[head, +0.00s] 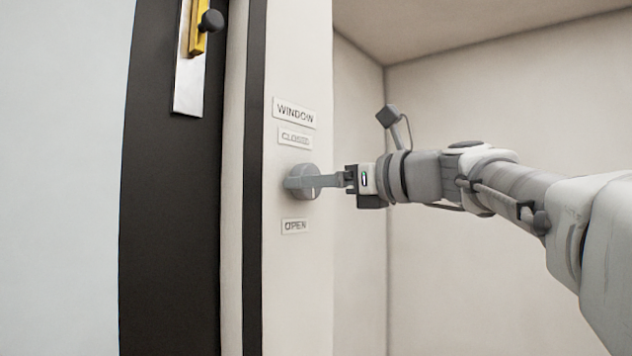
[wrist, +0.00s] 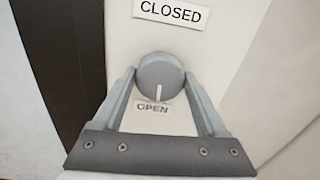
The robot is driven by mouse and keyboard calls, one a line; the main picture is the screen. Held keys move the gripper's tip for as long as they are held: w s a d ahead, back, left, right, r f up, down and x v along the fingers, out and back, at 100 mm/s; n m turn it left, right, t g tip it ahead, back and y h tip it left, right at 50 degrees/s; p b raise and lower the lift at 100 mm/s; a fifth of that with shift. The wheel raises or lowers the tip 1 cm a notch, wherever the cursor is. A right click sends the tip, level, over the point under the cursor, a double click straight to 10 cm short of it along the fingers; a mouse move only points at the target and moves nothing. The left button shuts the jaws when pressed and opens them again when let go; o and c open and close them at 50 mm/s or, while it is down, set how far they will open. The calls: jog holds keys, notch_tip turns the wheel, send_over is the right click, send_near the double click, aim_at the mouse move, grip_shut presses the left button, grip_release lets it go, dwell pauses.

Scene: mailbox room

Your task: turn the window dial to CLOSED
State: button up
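The window dial (head: 304,194) is a round grey knob on the pale wall panel, between the CLOSED label (head: 295,138) above and the OPEN label (head: 294,226) below. In the wrist view the dial (wrist: 160,72) has a white pointer line aimed down at the OPEN label (wrist: 152,107). My gripper (head: 290,183) reaches the dial from the right. In the wrist view my gripper (wrist: 160,78) has one finger on each side of the dial, with the tips very close to its edges. I cannot tell whether they press on it.
A WINDOW sign (head: 295,113) is above the CLOSED label. A dark vertical frame (head: 170,210) stands to the left, with a yellow slider and black knob (head: 209,21) on a metal plate (head: 188,90). Space right of the panel is open to the back walls.

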jog(key=c, duration=0.7)
jog(key=shift+n, duration=0.3)
jog(key=shift+n+b, duration=6.35)
jog(key=shift+n, duration=10.85)
